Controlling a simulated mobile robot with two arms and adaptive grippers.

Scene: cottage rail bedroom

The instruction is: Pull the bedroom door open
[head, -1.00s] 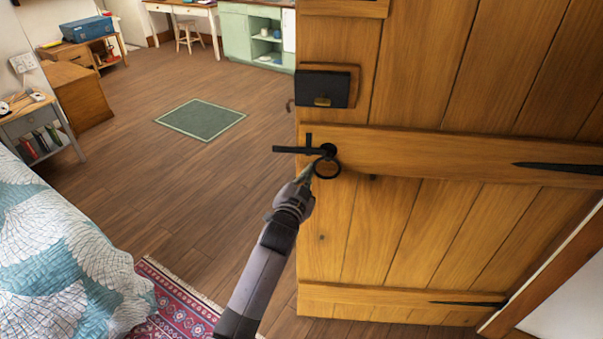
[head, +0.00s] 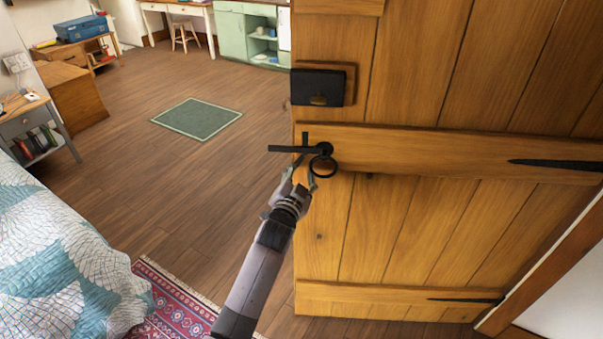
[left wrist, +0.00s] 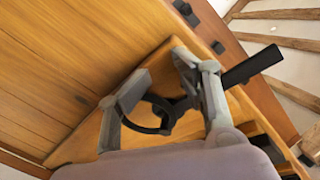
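The wooden plank door (head: 400,235) fills the right of the head view. It stands swung away from its frame (head: 545,265), with its free edge on the left and floor showing past it. A black ring handle (head: 323,167) and latch bar (head: 290,149) sit near that edge. My left gripper (head: 302,168) is at the ring. In the left wrist view, its two fingers (left wrist: 163,72) are spread apart, with the ring (left wrist: 160,115) showing between them. I cannot tell whether a finger touches the ring. My right gripper is not in view.
A black lock box (head: 318,88) is fixed above the handle. A bed (head: 60,260) and a patterned rug (head: 170,305) lie at left. Open floor with a flat green mat (head: 197,118) spreads beyond. A side table (head: 35,125) stands at far left.

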